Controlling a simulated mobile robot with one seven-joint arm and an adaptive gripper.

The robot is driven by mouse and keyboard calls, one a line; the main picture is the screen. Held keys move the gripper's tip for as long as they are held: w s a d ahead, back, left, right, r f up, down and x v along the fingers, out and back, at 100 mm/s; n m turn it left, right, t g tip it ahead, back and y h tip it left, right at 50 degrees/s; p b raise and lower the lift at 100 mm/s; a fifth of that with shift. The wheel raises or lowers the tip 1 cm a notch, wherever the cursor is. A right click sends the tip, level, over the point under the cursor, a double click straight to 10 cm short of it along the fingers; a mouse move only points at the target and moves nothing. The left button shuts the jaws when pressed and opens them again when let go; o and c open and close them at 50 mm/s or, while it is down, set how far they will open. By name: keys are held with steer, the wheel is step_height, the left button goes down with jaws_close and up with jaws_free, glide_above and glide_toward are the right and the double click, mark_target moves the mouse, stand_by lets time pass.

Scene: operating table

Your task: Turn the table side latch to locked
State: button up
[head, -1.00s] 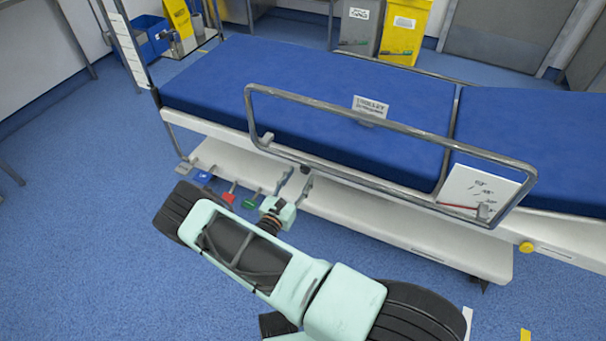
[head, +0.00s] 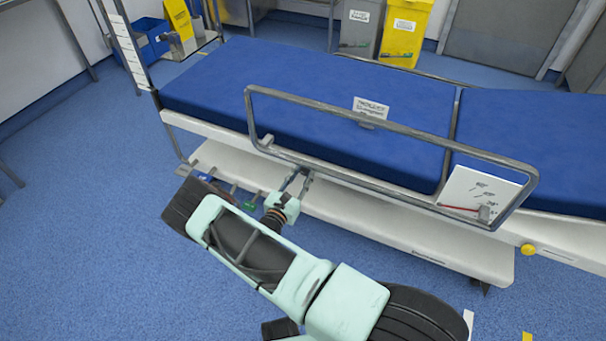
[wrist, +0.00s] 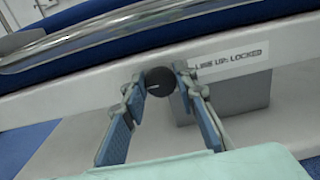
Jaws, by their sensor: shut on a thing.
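The table side latch is a round black knob (wrist: 160,82) on the table's white side rail. A short pale line on its face lies close to horizontal in the tilted wrist view. A label (wrist: 230,62) reading "LINE UP: LOCKED" is to its right. My gripper (wrist: 159,77) has one finger on each side of the knob and is shut on it. In the head view my gripper (head: 298,183) is at the near side of the operating table (head: 225,136), below the rail, and the knob is hard to make out there.
A metal side rail (head: 390,130) runs above the latch. Coloured pedals, a blue one (head: 204,177) and a green one (head: 251,197) among them, stick out left of my gripper, close to my arm. The front floor is mostly clear.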

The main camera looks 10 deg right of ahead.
steer(key=shift+m, duration=0.4)
steer(key=m, duration=0.4)
steer(key=shift+p, duration=0.4)
steer(key=m+p, duration=0.1)
steer(key=m, duration=0.3)
steer(key=shift+s+d, duration=0.1)
steer(key=m+p, duration=0.1)
steer(key=m, duration=0.4)
steer(key=shift+f, duration=0.1)
steer(key=shift+f+m+p, duration=0.1)
steer(key=shift+m+p, duration=0.8)
steer(key=shift+m, duration=1.1)
steer(key=o, duration=1.2)
steer(key=shift+c, duration=0.2)
